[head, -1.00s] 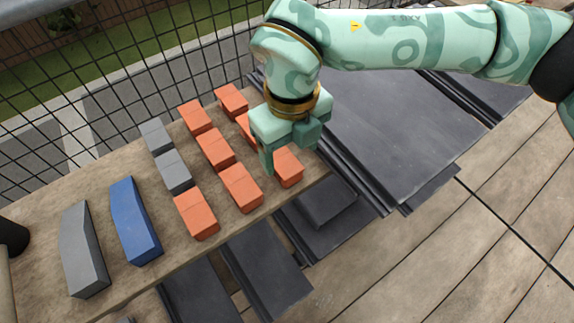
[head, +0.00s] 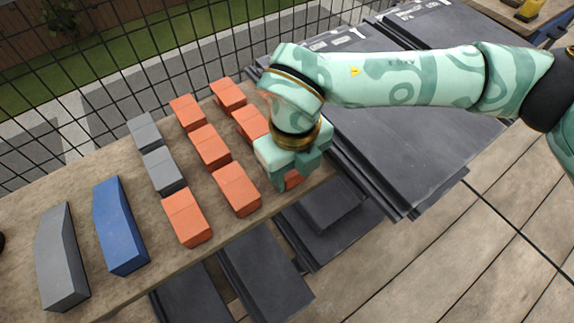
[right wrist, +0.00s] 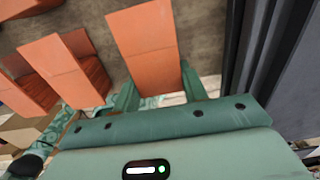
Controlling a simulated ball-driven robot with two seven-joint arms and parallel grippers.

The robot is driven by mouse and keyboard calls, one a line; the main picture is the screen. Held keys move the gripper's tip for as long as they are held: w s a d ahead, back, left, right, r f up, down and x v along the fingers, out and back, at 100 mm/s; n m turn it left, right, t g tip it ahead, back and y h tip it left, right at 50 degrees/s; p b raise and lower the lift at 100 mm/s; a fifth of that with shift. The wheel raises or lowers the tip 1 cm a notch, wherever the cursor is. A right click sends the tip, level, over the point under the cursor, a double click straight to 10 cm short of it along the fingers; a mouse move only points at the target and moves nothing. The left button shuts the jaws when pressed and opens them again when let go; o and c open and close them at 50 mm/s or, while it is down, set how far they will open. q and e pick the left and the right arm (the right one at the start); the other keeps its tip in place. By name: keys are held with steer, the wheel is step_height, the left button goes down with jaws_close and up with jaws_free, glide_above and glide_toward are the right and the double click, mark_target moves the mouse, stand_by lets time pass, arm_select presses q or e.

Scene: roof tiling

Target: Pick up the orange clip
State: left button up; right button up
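Several orange clips stand in rows on the wooden board. The orange clip at the right end of the front row (head: 292,179) is mostly hidden under my right gripper (head: 284,183). In the right wrist view this clip (right wrist: 146,45) reaches in between the two fingers of my right gripper (right wrist: 160,88), one finger on each side. The fingers look open around it; contact is hard to make out. The clip stands on the board. My left gripper is not in view.
Neighbouring orange clips (head: 237,188) stand close by on the left. Two grey clips (head: 163,170), a blue long piece (head: 121,225) and a grey long piece (head: 62,257) lie further left. Stacked dark tiles (head: 400,130) lie right of the board. A wire fence (head: 130,60) runs behind.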

steer(key=c, duration=0.5)
